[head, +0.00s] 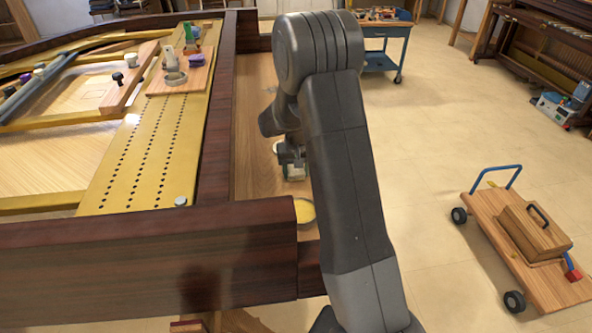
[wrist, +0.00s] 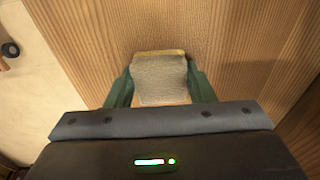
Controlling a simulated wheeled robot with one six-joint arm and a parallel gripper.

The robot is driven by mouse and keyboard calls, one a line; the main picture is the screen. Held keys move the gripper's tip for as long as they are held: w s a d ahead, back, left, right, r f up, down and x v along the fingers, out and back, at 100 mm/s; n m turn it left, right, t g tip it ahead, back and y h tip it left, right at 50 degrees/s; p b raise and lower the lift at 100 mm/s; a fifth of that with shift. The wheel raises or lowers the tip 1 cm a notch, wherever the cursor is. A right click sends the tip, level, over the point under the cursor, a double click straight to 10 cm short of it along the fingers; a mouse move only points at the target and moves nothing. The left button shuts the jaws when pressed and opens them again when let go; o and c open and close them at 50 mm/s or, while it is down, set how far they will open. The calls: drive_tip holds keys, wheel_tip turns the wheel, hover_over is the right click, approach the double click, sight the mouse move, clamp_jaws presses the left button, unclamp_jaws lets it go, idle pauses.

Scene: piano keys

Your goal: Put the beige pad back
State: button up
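The beige pad (wrist: 160,82) is a blocky, woven-looking piece with a yellowish strip along its far edge in the wrist view. My gripper (wrist: 160,76) has a green finger against each side of the pad and is shut on it. In the head view my gripper (head: 291,160) points down over the wooden surface inside the piano's dark frame, partly hidden by my arm. A pale shape below it is small and partly covered. I cannot tell whether the pad touches the wood.
A round yellow dish (head: 304,210) lies on the wooden surface (head: 256,120), nearer the dark front rail (head: 150,255). Left is the gold plate (head: 150,140) with a small board of tools (head: 182,72). A wheeled dolly (head: 525,245) stands on the floor at right.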

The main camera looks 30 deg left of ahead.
sight(297, 174)
drive_tip(key=o, duration=0.4)
drive_tip(key=shift+o, duration=0.2)
drive_tip(key=shift+r, duration=0.1)
wheel_tip(297, 174, up, 12)
drive_tip(key=s+p, duration=0.1)
drive_tip(key=shift+d, duration=0.45)
